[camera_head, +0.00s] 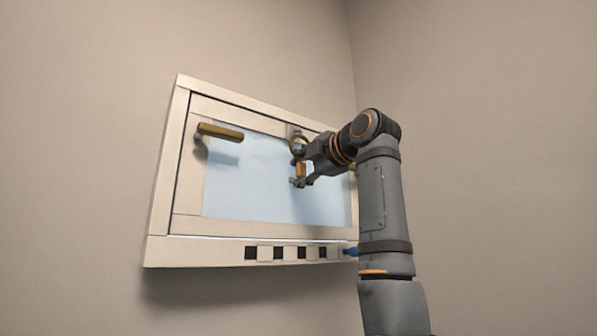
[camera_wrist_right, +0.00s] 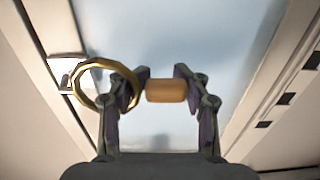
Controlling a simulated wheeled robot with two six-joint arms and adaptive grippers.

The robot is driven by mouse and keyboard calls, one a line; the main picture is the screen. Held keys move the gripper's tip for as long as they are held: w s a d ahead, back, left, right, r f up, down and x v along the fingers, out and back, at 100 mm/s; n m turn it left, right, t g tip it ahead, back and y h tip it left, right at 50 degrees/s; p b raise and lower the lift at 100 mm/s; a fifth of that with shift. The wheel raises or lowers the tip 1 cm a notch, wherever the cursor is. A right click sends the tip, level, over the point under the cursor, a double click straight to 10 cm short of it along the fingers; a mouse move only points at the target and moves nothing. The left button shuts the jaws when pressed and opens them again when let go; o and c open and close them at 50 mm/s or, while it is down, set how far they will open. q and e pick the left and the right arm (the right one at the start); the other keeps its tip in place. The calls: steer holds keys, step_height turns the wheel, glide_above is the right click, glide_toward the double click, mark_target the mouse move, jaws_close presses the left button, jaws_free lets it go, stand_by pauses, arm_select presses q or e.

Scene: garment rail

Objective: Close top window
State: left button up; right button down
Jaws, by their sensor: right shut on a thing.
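The window (camera_head: 255,232) is a pale framed sash with a light blue pane, set on the wall left of the corner. A bright line runs along the sash's lower edge; I cannot tell whether the sash sits flush. A brass ring (camera_head: 295,143) hangs from a small plate on the top rail; it also shows in the right wrist view (camera_wrist_right: 78,99). My right gripper (camera_head: 299,170) is in front of the pane, shut on a short orange-brown grip (camera_wrist_right: 166,91) beside the ring. I cannot tell how the grip joins the ring. My left gripper is out of view.
A brass handle (camera_head: 220,131) sticks out at the sash's upper left. Another at the right is mostly hidden behind my right arm. Several dark square openings (camera_head: 277,252) line the bottom frame. The wall (camera_head: 480,150) to the right is bare.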

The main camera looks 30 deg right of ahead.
steer(key=shift+s+r, duration=0.15)
steer(key=shift+r, duration=0.1)
steer(key=c, duration=1)
jaws_free()
steer(key=o, duration=0.4)
steer(key=shift+s, duration=0.25)
steer(key=shift+s+d+f, duration=0.1)
steer(key=s, duration=1.1)
steer(key=shift+s+d, duration=0.4)
steer(key=shift+s, duration=0.1)
